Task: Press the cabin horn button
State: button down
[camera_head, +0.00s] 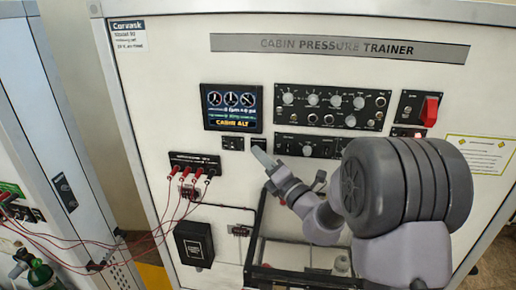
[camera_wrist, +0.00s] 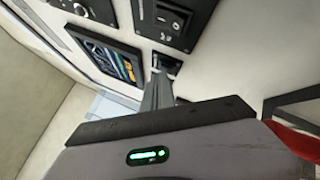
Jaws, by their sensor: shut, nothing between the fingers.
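The cabin pressure trainer panel (camera_head: 230,60) stands upright in front of me. Two small dark plates, the left one (camera_head: 233,143) and one just right of it (camera_head: 258,142), sit below the display; their labels are too small to read, so I cannot tell which carries the cabin horn button. My gripper (camera_head: 261,156) is shut and empty, with its tip just below the right plate. In the wrist view my gripper (camera_wrist: 159,76) has its narrow fingertips close to a small dark plate (camera_wrist: 167,63) and partly covers it. I cannot tell whether they touch.
The display (camera_head: 232,107) reads CABIN ALT. Knob panels (camera_head: 330,108) and a red switch (camera_head: 429,110) lie to the right. Red cables (camera_head: 183,205) hang from a jack strip at lower left. A black frame (camera_head: 252,235) stands below my gripper.

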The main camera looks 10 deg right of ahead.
dwell(0.6)
jog(key=shift+s+a, duration=0.15)
jog(key=shift+s, duration=0.55)
jog(key=shift+s+a+b, duration=0.15)
jog(key=shift+s+a, duration=0.1)
jog(key=shift+s, duration=0.55)
jog(key=shift+s+a+b, duration=0.15)
jog(key=shift+s+a, duration=0.05)
jog(key=shift+s, duration=0.6)
jog(key=shift+s+a+b, duration=0.15)
jog(key=shift+s+a, duration=0.1)
jog(key=shift+s, duration=0.55)
